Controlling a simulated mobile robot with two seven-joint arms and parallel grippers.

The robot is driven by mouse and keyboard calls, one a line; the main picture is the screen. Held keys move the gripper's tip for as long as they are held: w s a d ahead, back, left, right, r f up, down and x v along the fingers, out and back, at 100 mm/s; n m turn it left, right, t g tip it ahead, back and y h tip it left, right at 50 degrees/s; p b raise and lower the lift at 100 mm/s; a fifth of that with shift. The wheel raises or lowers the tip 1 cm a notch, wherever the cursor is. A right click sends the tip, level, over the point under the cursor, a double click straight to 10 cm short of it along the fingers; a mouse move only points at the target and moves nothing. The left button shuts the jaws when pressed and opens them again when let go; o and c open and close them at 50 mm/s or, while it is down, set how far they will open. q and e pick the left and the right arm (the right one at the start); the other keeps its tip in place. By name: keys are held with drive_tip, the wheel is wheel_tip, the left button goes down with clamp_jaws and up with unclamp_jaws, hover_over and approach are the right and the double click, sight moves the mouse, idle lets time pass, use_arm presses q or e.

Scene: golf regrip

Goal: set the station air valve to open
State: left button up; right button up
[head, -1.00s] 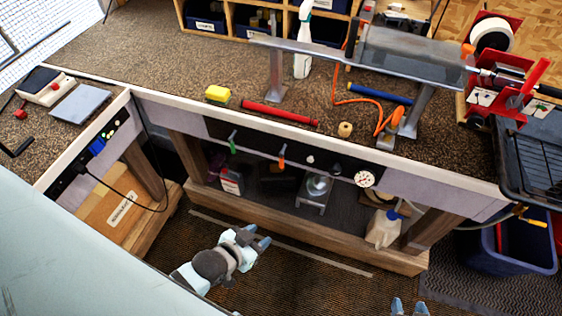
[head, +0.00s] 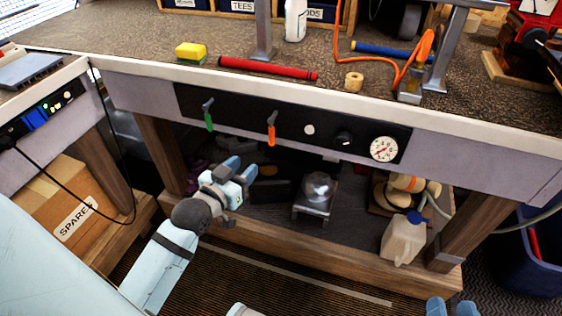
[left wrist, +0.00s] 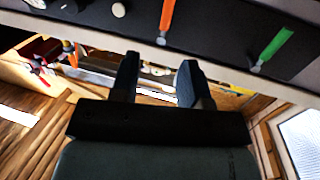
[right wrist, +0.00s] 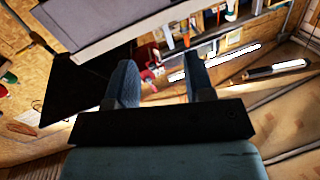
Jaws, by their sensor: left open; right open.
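A black panel (head: 250,117) on the bench front carries a green-handled lever (head: 208,115) and an orange-handled lever (head: 271,130), both hanging down. I cannot tell which is the air valve; no label is readable. A round white gauge (head: 383,149) sits at the panel's right end. My left gripper (head: 240,169) is open and empty, below the panel and apart from both levers. The left wrist view shows the orange lever (left wrist: 167,17) and green lever (left wrist: 272,48) beyond the open fingers (left wrist: 158,78). My right gripper (head: 452,307) is open and empty at the bottom edge.
A black knob (head: 343,138) and a pale button (head: 309,130) sit between the orange lever and gauge. The bench edge (head: 300,91) overhangs the panel. The lower shelf holds a white jug (head: 403,238) and a metal device (head: 318,191). A blue bin (head: 535,255) stands at right.

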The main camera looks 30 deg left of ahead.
sight(270, 137)
use_arm(q)
drive_tip(key=shift+t, duration=0.4)
drive_tip(key=w+b, duration=0.1)
drive_tip(key=w, duration=0.2)
drive_tip(key=w+b, duration=0.2)
drive_tip(key=w, duration=0.1)
drive_tip(key=w+a+f+b, duration=0.1)
drive_tip(key=w, duration=0.2)
drive_tip(key=shift+w+a, duration=0.1)
drive_tip(key=shift+w, duration=0.2)
drive_tip(key=w+b, duration=0.1)
drive_tip(key=w, duration=0.2)
drive_tip(key=shift+w, duration=0.4)
drive_tip(key=shift+w+b, duration=0.35)
drive_tip(key=shift+w, duration=0.25)
use_arm(e)
drive_tip(key=shift+s+a+f+t+y, duration=0.1)
drive_tip(key=shift+s+a+t+y, duration=0.35)
drive_tip(key=shift+t+y, duration=0.3)
use_arm(q)
clamp_jaws()
use_arm(e)
drive_tip(key=shift+w, duration=0.1)
